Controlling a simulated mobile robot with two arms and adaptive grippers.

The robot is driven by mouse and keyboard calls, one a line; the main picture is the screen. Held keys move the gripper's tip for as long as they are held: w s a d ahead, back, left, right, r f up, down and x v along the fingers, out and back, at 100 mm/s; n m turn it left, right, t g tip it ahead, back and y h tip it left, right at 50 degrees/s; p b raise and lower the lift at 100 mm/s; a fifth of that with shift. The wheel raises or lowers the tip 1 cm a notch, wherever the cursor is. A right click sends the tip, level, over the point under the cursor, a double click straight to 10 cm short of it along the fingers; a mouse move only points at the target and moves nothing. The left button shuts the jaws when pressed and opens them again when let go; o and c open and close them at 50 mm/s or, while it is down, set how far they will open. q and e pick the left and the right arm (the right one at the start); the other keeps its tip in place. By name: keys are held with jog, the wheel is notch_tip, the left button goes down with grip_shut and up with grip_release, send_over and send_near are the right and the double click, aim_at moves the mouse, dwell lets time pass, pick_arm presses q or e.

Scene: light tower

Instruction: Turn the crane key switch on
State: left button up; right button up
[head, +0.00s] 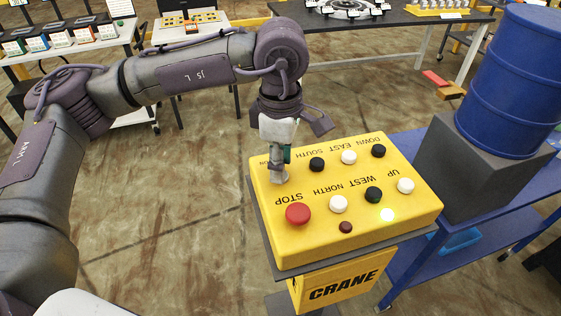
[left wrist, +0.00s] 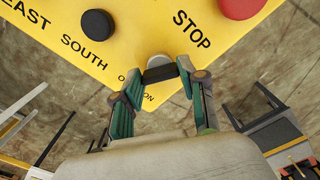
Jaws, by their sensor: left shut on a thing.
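The yellow crane control box (head: 325,245) stands on a post marked CRANE, with its labelled top face up. My left gripper (head: 279,172) reaches down to the box's far left corner, beside the red STOP button (head: 298,214). In the left wrist view its green-sided fingers (left wrist: 161,78) are shut on the dark handle of the key switch (left wrist: 160,74). The grey round base of the switch (left wrist: 158,61) shows just beyond the handle. Fingers partly hide the lettering by the switch, so I cannot read its position clearly. My right gripper is in neither view.
Black and white push buttons (head: 349,157) cover the top face. Near its front edge are a glowing pale lamp (head: 387,215) and a dark red one (head: 345,227). A blue drum (head: 510,85) on a grey block stands close at right. Open floor lies left.

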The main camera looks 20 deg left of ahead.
pick_arm(q)
jog(key=o, duration=1.1)
jog(key=shift+o, duration=0.2)
notch_tip(320, 180, up, 12)
